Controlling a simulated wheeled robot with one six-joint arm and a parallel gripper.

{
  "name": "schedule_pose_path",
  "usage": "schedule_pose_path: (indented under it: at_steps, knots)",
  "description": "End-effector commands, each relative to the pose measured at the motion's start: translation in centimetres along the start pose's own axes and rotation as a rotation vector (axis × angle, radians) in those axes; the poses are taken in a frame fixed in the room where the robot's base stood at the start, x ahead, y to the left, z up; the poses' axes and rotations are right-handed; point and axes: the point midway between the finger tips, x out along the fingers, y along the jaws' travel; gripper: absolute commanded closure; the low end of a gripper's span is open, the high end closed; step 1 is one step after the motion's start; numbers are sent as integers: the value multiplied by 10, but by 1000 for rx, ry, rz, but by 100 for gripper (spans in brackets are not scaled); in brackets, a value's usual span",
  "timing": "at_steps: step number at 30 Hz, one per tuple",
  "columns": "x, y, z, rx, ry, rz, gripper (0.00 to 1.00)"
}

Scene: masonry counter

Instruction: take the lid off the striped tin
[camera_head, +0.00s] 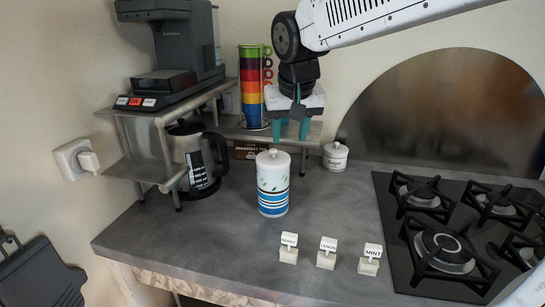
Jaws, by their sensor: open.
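The striped tin (273,188) stands upright on the grey counter, white with blue bands low on its body and a leaf pattern above. Its white lid (273,157) with a small round knob sits on top. My gripper (292,131) points down with its teal fingers apart and empty. In the picture it appears just above and slightly right of the lid. It looks apart from the lid, though I cannot tell the exact depth between them.
Stacked coloured mugs (251,88) stand on a shelf behind, near my gripper. A coffee machine (175,50), a kettle (197,160) and a small white jar (335,156) are around. Labelled blocks (327,254) stand in front; a gas hob (455,230) is right.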

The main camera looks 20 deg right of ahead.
Motion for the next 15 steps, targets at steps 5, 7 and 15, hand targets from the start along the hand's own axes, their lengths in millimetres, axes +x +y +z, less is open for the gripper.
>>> schedule_pose_path:
  at_steps: [5,7,15]
  knots:
    - [13,-19,-42,24,38,-4,57]
    - [16,-22,-48,28,44,-4,57]
    - [44,-24,-51,30,47,-5,57]
